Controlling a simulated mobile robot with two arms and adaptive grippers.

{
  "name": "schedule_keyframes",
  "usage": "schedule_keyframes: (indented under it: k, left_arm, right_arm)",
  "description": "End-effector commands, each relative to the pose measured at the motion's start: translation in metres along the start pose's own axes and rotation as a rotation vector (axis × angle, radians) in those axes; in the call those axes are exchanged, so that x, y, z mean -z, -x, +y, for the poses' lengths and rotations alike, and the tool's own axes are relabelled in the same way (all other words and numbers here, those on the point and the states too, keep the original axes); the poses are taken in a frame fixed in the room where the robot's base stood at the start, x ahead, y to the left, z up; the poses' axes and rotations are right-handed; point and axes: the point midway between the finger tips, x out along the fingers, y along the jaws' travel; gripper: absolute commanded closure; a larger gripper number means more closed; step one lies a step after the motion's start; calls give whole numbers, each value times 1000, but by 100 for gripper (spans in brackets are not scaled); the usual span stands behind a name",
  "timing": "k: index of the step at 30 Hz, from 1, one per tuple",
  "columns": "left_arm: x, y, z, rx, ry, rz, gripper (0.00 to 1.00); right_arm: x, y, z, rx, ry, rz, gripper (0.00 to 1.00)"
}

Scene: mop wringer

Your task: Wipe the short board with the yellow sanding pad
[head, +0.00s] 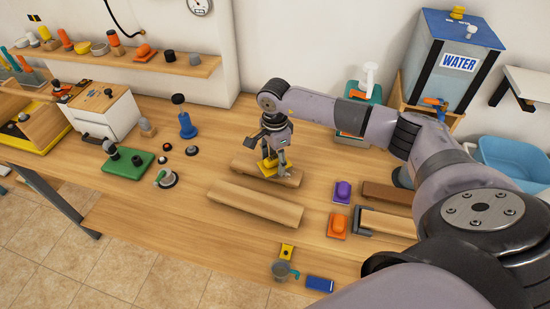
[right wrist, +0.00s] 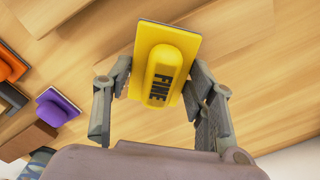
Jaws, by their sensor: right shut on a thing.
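The yellow sanding pad (head: 269,168), marked FINE, is held by my right gripper (head: 273,160). The short board (head: 291,179) is a plain wooden plank on the bench. The pad is over the middle of this board, at or very near its top face; I cannot tell whether they touch. A longer wooden board (head: 255,206) lies in front of it. My left gripper is not in view.
A water tank (head: 448,65) stands at the back right.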

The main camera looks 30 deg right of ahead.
Motion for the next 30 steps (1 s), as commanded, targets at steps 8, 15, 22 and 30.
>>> schedule_keyframes:
  k: [8,15,22,30]
  left_arm:
    - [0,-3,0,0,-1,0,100]
    - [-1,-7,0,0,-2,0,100]
    - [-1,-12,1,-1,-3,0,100]
    - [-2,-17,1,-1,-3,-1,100]
  right_arm:
    - [0,-2,0,0,0,0,80]
    - [0,-8,0,0,0,0,80]
    - [0,-12,0,0,0,0,80]
    - [0,-18,0,0,0,0,80]
